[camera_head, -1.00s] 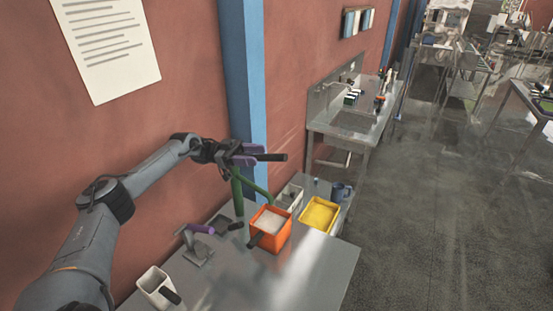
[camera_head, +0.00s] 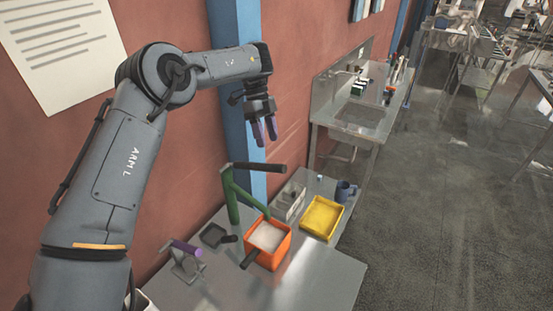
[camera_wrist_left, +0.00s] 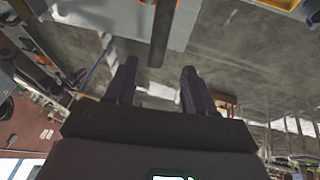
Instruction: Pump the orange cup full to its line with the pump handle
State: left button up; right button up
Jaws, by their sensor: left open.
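The orange cup (camera_head: 268,255) stands on the metal table with pale powder (camera_head: 267,236) inside it. The exact fill level against a line cannot be told. A green pump (camera_head: 232,198) stands behind it, with its spout reaching over the cup. Its dark pump handle (camera_head: 265,168) sticks out to the right at the top. My left gripper (camera_head: 265,142) is open and empty, pointing down above the pump handle and apart from it. Its purple fingers also show in the left wrist view (camera_wrist_left: 153,85), with a dark bar beyond them. My right gripper is not in view.
A yellow tray (camera_head: 321,219) stands right of the cup, with a blue mug (camera_head: 345,192) behind it. A white box (camera_head: 289,200) is behind the cup. A purple-handled metal device (camera_head: 187,258) and a dark scoop (camera_head: 217,236) are at left. The table's front is clear.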

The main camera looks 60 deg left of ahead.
aim_at(274, 168)
pick_arm(q)
jog(key=x, duration=1.1)
jog(key=shift+s+r, duration=0.1)
grip_shut()
